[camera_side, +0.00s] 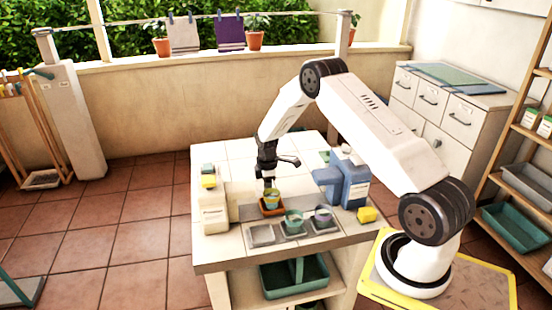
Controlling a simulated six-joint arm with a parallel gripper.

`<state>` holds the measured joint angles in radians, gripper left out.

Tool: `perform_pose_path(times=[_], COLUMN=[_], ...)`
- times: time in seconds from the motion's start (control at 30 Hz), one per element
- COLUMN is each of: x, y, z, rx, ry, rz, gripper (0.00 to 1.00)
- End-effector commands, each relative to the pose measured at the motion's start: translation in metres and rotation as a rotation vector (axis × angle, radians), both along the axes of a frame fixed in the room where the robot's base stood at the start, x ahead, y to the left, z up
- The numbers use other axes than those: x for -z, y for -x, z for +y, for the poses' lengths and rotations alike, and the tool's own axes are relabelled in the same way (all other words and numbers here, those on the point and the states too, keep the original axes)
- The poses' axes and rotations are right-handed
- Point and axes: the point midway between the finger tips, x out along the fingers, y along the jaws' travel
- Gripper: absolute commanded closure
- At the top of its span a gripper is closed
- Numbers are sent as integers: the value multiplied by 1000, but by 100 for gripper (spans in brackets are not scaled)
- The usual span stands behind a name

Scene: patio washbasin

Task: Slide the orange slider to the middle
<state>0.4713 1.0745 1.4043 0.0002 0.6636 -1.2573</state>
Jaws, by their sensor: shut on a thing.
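The orange slider appears to be the small orange tray-like piece (264,211) on the white tabletop, left of its middle. A small yellow-green cup (273,197) stands in or on it. My gripper (269,184) points straight down from above, its dark fingers at the cup's rim, and is shut on what looks like the cup. The exact contact is too small to see clearly.
A cream dispenser (213,212) stands left; a blue device (350,182) and a yellow block (367,215) are right. The tabletop behind (225,155) is clear.

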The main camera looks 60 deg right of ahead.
Motion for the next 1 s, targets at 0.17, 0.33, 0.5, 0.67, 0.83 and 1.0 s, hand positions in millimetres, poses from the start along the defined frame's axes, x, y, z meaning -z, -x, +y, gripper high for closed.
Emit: perform_pose_path(times=[0.17, 0.33, 0.5, 0.67, 0.83, 1.0], x=[-1, -1, -1, -1, -1, -2], y=[21, 28, 28, 28, 28, 28], z=[-23, -29, -29, -29, -29, -29], rx=[4, 0, 0, 0, 0, 0], ry=[1, 1, 1, 1, 1, 1], rz=[-1, -1, -1, -1, -1, -1], gripper=[100, 100, 100, 53, 53, 53])
